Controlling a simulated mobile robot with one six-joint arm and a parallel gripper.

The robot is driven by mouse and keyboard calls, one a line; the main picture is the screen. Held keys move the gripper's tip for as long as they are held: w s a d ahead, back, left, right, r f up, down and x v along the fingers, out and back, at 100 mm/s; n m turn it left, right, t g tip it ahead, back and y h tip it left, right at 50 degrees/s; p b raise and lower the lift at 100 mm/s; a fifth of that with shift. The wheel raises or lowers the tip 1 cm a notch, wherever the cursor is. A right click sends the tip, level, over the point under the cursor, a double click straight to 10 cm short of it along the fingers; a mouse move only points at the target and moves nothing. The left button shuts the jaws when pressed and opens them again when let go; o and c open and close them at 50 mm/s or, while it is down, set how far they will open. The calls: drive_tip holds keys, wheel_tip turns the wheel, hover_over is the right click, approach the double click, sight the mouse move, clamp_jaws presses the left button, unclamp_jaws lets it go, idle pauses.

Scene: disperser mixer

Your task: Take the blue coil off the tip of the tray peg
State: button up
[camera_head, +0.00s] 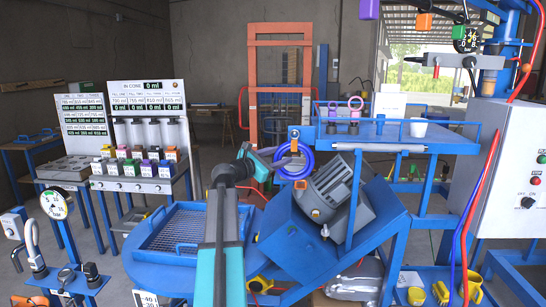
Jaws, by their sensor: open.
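The tray peg is too small to make out clearly behind these. My gripper (284,157) is open and reaches in from the left. Its fingers overlap the left and middle of the loop in the picture. I cannot tell whether they touch the coil.
The grey motor (335,185) on its blue tilted housing is just below and right of the coil. A mesh-topped blue bench (185,230) is at left. A control cabinet (510,200) is at right.

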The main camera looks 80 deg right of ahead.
drive_tip(key=shift+s+d, duration=0.25)
drive_tip(key=shift+d, duration=0.1)
clamp_jaws()
idle(1.2)
drive_tip(key=c, duration=0.6)
unclamp_jaws()
drive_tip(key=shift+c, duration=0.2)
clamp_jaws()
